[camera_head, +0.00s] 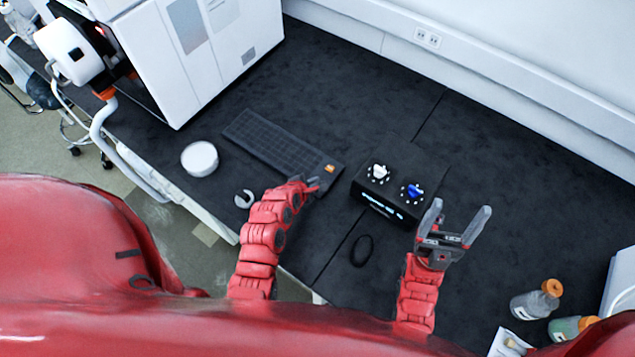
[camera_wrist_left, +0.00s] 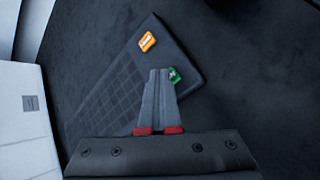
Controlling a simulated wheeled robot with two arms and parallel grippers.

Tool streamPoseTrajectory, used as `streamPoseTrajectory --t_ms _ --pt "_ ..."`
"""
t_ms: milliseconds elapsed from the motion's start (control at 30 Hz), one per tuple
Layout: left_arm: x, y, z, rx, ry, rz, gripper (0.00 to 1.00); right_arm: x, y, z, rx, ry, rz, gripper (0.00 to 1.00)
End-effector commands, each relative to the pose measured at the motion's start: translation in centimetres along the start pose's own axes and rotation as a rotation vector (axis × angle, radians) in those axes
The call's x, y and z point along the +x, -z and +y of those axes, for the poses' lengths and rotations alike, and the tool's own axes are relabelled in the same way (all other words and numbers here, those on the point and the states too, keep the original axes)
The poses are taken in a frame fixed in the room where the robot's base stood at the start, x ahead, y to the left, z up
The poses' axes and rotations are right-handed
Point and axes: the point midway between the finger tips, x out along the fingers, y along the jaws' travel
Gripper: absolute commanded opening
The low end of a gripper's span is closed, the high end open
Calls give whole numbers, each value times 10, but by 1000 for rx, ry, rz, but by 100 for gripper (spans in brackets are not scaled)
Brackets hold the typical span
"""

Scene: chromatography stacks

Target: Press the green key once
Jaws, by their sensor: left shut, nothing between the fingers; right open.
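The dark keyboard (camera_head: 268,138) lies on the black bench, with an orange key (camera_head: 330,168) at its right end. In the left wrist view the keyboard (camera_wrist_left: 110,95) shows the orange key (camera_wrist_left: 147,41) and the green key (camera_wrist_left: 174,75) near the same end. My left gripper (camera_head: 314,184) is shut and empty over that end. In the left wrist view its fingertips (camera_wrist_left: 160,71) overlap the left edge of the green key; I cannot tell whether they touch it. In the head view the green key is not clearly visible. My right gripper (camera_head: 462,208) is open and empty.
A black control box (camera_head: 375,205) with a white and a blue knob stands right of the keyboard. A round white container (camera_head: 200,158) sits left, near the front edge. Bottles (camera_head: 536,302) stand at lower right. The bench behind the box is clear.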

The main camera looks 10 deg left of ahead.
Motion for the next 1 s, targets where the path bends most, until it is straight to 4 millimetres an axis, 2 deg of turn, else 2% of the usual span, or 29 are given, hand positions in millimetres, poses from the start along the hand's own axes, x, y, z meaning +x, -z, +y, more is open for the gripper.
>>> streamPoseTrajectory --t_ms 200,633,1000 --pt "-9 -7 7 -2 0 -1 0 11 2 0 0 0 0 78" --pt "-12 -8 8 0 0 0 0 13 2 1 0 0 0 78" --pt "-36 -27 27 -1 -2 -1 0 39 7 2 0 0 0 78"
